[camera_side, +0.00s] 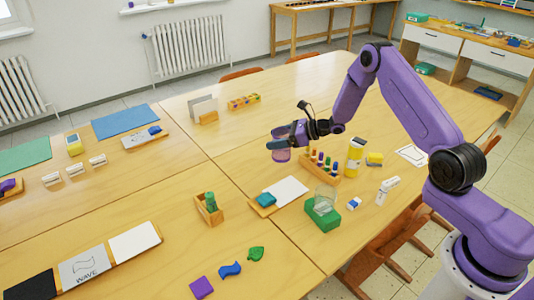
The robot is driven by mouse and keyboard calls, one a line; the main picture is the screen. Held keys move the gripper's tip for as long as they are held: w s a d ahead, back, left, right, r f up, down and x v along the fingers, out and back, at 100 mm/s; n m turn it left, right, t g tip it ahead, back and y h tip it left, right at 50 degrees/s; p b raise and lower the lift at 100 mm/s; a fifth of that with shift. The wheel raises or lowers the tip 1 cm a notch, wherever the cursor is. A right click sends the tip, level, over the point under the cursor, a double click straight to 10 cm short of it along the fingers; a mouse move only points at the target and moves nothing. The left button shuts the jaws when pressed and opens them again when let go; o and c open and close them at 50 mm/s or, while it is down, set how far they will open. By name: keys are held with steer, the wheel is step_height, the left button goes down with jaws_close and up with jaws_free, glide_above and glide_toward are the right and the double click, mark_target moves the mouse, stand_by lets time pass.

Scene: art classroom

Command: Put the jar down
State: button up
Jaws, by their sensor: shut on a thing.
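My gripper (282,143) is at the middle of the picture, over the joined tables (225,165). It is shut on a small purple jar (280,156), which shows just below and around the dark fingers. The jar looks roughly upright. Part of it is hidden by the fingers, and I cannot tell how far its base is from the table top. A clear glass jar (325,195) stands on a green block (322,217) nearer the front.
A wooden rack with coloured pens (322,172) stands just right of my gripper, with a yellow bottle (355,155) beyond it. A white sheet (284,190) lies in front.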

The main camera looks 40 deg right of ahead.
steer(key=shift+w+f, duration=0.95)
steer(key=shift+f, duration=0.6)
steer(key=shift+w+f, duration=0.95)
steer(key=shift+f, duration=0.6)
steer(key=shift+w+f, duration=0.95)
steer(key=shift+f, duration=0.6)
steer(key=shift+f, duration=0.1)
steer(key=o, duration=1)
steer(key=shift+o, duration=0.2)
